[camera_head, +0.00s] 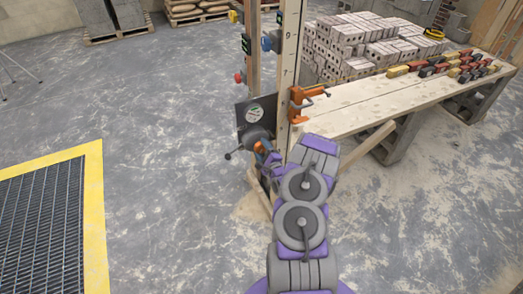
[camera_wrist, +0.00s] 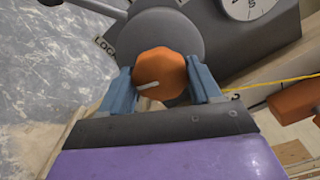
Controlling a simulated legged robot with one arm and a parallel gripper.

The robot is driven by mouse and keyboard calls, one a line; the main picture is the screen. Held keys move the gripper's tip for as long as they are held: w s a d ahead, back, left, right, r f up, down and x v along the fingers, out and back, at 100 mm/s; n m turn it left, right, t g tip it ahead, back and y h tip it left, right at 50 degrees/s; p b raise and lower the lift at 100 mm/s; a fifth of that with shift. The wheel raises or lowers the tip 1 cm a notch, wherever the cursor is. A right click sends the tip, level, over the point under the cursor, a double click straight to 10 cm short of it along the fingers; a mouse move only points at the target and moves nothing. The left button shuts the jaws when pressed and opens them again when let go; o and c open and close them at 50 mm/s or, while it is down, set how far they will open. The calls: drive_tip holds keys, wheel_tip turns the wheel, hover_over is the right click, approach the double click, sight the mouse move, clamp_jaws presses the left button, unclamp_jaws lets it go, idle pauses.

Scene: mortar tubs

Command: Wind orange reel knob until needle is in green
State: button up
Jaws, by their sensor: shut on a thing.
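The orange reel knob (camera_wrist: 160,73) is faceted with a pale mark on its face. It sits in front of a round grey reel (camera_wrist: 197,36). My gripper (camera_wrist: 162,80) has its two blue fingers on either side of the knob, shut on it. In the head view my gripper (camera_head: 264,150) is at the reel (camera_head: 252,136) on the wooden post, and the knob is mostly hidden there. A dial (camera_head: 255,113) with a white face and some green is above the reel. In the wrist view the dial (camera_wrist: 250,7) is cut off at the top, and its needle position cannot be told.
A lever with a dark ball end (camera_head: 228,156) sticks out left of the reel. An orange clamp (camera_head: 304,101) is on the post, beside a wooden bench (camera_head: 385,100) with bricks. A yellow-edged floor grate (camera_head: 95,200) lies left; open floor lies between.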

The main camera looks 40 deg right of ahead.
drive_tip(key=shift+s+f, duration=0.15)
drive_tip(key=shift+f, duration=0.1)
drive_tip(key=o, duration=1.1)
drive_tip(key=shift+d, duration=0.2)
drive_tip(key=shift+c, duration=0.2)
drive_tip(key=shift+a+r, duration=0.1)
drive_tip(key=shift+s, duration=0.15)
drive_tip(key=p+v, duration=0.5)
drive_tip(key=v, duration=1.1)
drive_tip(key=shift+s, duration=0.4)
